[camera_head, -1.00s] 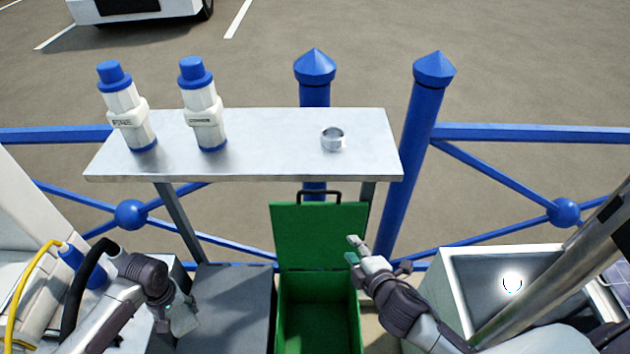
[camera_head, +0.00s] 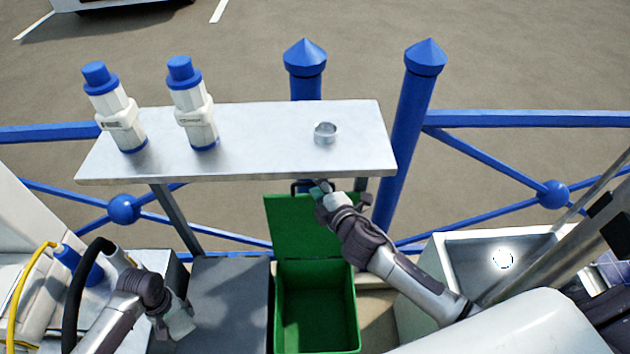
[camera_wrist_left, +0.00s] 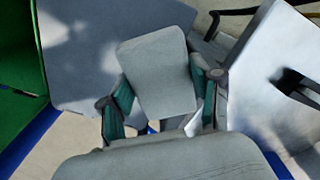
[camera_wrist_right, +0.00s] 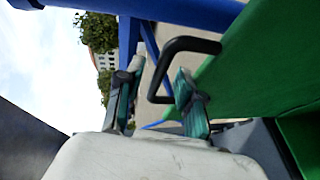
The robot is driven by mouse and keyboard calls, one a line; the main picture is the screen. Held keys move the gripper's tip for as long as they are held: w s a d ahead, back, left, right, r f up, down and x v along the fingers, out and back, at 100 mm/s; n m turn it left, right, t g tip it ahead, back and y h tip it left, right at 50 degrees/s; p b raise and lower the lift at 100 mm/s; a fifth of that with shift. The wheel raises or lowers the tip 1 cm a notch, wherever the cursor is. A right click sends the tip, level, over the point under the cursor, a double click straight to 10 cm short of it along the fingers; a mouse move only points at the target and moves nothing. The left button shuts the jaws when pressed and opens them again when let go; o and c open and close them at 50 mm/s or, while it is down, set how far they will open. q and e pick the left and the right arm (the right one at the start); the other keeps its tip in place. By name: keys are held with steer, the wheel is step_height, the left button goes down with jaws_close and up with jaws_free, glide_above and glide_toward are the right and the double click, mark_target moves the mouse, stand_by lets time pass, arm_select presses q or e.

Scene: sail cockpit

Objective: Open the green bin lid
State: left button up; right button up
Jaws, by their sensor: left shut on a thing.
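The green bin (camera_head: 352,335) stands below the shelf with its inside in view. Its green lid (camera_head: 305,230) is raised, roughly upright at the bin's back edge. The lid's black handle (camera_head: 296,185) is at the top; it also shows in the right wrist view (camera_wrist_right: 178,42). My right gripper (camera_head: 318,188) is at the lid's top edge. Its fingers (camera_wrist_right: 155,98) are apart, with part of the handle between or just beyond them; contact is unclear. My left gripper (camera_head: 178,318) is shut on a grey rounded block (camera_wrist_left: 158,75), left of the bin.
A pale shelf (camera_head: 250,160) overhangs close above the lid, holding two white-and-blue bottles (camera_head: 117,110) (camera_head: 192,105) and a metal ring (camera_head: 326,132). A grey box (camera_head: 228,300) stands left of the bin, a sink-like basin (camera_head: 485,255) right. Blue posts (camera_head: 408,130) and rails stand behind.

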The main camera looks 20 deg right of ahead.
steer(key=shift+w+a+f, duration=0.1)
steer(key=shift+w+f, duration=0.05)
steer(key=shift+w, duration=0.55)
jaws_close()
steer(key=shift+s+f, duration=0.1)
